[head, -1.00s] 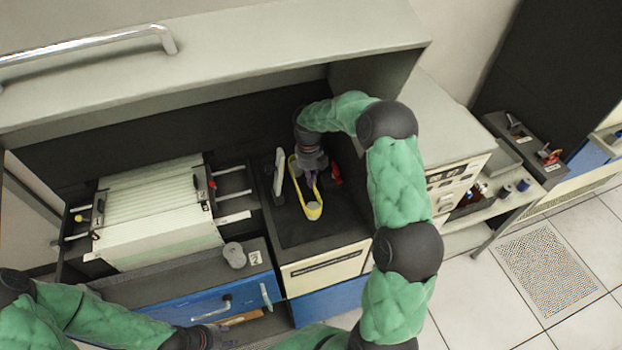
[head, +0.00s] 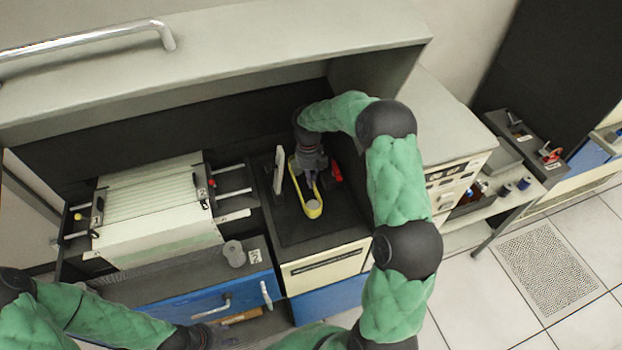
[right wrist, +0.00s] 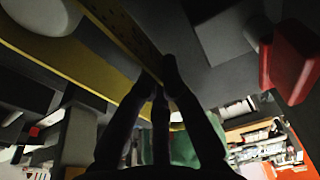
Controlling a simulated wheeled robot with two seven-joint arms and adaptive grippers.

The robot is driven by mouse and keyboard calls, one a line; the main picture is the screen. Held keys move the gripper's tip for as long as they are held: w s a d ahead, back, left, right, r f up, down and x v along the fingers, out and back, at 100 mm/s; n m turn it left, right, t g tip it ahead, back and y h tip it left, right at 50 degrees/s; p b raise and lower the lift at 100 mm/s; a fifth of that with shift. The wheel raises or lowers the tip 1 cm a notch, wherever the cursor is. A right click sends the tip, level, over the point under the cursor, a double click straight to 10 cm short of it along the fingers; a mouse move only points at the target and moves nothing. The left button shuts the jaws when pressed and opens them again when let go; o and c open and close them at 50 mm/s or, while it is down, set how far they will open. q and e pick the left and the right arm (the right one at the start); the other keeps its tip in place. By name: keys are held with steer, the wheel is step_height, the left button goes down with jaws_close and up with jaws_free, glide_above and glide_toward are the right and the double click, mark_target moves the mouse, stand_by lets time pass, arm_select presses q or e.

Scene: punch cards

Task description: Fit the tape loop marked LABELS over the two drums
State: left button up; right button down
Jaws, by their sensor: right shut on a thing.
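The yellow tape loop (head: 294,181) is stretched long on the dark top of the cabinet. Its near end goes round a pale grey drum (head: 312,205). The far end runs up beside my right gripper (head: 311,184), which hides any second drum there. My right gripper is shut on the loop's band; the right wrist view shows the yellow band (right wrist: 117,92) at the fingertips. A pale round shape (right wrist: 42,14) lies inside the band there. I cannot read any marking on the loop. My left gripper (head: 205,338) is low at the drawer front, its fingers too unclear to judge.
A white upright plate (head: 279,171) stands left of the loop and a red part (head: 336,172) right of it. A card rack (head: 155,212) is further left. A grey spool (head: 234,253) stands on the ledge. An overhanging hood (head: 220,60) is behind.

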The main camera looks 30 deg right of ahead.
steer(key=shift+f+b, duration=0.3)
steer(key=shift+f, duration=0.5)
stand_by(0.5)
steer(key=c, duration=1.3)
jaws_free()
steer(key=shift+c, duration=0.2)
steer(key=shift+r, duration=0.1)
step_height(320, 180, up, 12)
steer(key=w, duration=0.1)
steer(key=shift+w+d, duration=0.2)
steer(key=shift+w, duration=0.2)
steer(key=shift+f, duration=0.25)
